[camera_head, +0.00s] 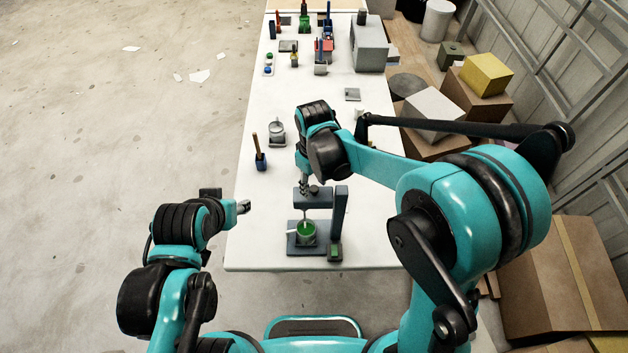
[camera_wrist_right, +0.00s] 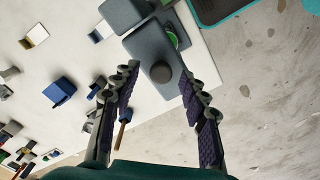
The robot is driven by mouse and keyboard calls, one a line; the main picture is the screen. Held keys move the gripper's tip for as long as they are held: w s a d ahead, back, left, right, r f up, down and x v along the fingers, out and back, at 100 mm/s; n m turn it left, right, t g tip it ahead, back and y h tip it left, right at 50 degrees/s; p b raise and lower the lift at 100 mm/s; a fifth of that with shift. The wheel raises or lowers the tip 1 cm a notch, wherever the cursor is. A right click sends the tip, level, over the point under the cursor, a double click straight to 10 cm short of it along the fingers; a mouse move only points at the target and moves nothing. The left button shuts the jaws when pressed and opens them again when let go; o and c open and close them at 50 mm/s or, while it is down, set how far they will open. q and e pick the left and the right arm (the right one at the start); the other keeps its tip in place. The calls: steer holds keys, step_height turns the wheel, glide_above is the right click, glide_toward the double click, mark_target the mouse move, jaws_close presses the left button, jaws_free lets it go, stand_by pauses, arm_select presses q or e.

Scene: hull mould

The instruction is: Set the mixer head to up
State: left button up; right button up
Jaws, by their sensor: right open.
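The blue-grey mixer (camera_head: 340,215) stands near the front edge of the table. Its head (camera_head: 312,199) lies level over a bowl with green contents (camera_head: 306,234). My right gripper (camera_head: 306,187) is just above the head, pointing down. In the right wrist view, the open fingers (camera_wrist_right: 160,98) are on either side of the head's end (camera_wrist_right: 150,60), which has a dark round knob (camera_wrist_right: 161,72). No grip on it shows. My left gripper (camera_head: 243,206) is left of the mixer, by the table's left edge; its opening is too small to judge.
A blue holder with a wooden-handled tool (camera_head: 260,157) and a grey-white container (camera_head: 277,132) stand behind the mixer to the left. A large grey box (camera_head: 368,45) and several small items are at the far end. Cardboard boxes (camera_head: 560,270) lie right of the table.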

step_height(320, 180, up, 12)
stand_by(0.5)
stand_by(0.3)
steer(key=s+d+f+m+t+b, duration=0.3)
steer(key=s+d+f+b, duration=0.3)
steer(key=d+f+b, duration=0.2)
steer(key=s+d+f+m+t+b, duration=0.4)
steer(key=s+d+f+m+b, duration=0.2)
steer(key=d+f+b, duration=0.3)
steer(key=shift+f, duration=0.85)
steer(key=shift+s, duration=0.1)
stand_by(0.4)
